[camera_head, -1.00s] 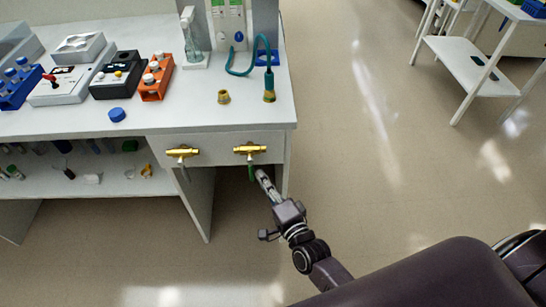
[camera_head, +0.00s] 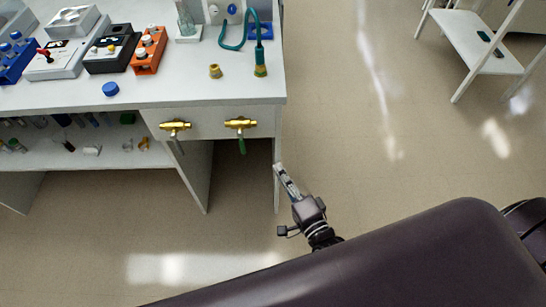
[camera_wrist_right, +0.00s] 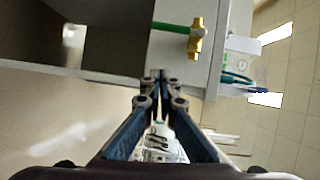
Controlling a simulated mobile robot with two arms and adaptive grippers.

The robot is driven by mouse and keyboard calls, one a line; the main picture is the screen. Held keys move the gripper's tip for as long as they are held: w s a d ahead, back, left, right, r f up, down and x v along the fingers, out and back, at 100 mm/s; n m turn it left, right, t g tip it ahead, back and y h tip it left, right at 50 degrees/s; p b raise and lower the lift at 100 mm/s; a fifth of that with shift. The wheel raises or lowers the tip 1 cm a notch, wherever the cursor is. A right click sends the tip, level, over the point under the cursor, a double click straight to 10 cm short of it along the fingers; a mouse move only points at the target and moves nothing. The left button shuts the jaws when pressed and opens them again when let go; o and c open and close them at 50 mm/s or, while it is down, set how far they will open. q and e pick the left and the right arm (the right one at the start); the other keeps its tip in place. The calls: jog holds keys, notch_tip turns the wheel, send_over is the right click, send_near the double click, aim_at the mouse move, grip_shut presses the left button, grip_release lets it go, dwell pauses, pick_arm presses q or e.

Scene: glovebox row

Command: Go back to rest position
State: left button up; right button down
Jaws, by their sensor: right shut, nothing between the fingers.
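My right gripper (camera_head: 279,168) is shut and empty, in front of the bench's right front leg and below the drawer-height panel. In the right wrist view its two fingertips (camera_wrist_right: 161,76) meet, with the bench and a brass valve (camera_wrist_right: 196,38) with a green handle beyond them. In the head view that brass valve (camera_head: 240,124) sits on the bench front, its green handle hanging down. A second brass valve (camera_head: 174,127) with a grey handle is to its left. The gripper is apart from both valves. My left gripper is not in view.
The white bench (camera_head: 200,92) holds a blue cap (camera_head: 110,89), a teal hose (camera_head: 233,46), a brass fitting (camera_head: 215,71) and several devices. A lower shelf (camera_head: 100,155) holds small items. A white rack (camera_head: 465,62) stands at the upper right. The floor between is clear.

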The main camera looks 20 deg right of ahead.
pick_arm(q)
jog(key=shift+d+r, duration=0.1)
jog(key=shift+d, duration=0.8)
pick_arm(e)
jog(key=shift+s+d, duration=0.1)
jog(key=shift+s, duration=0.6)
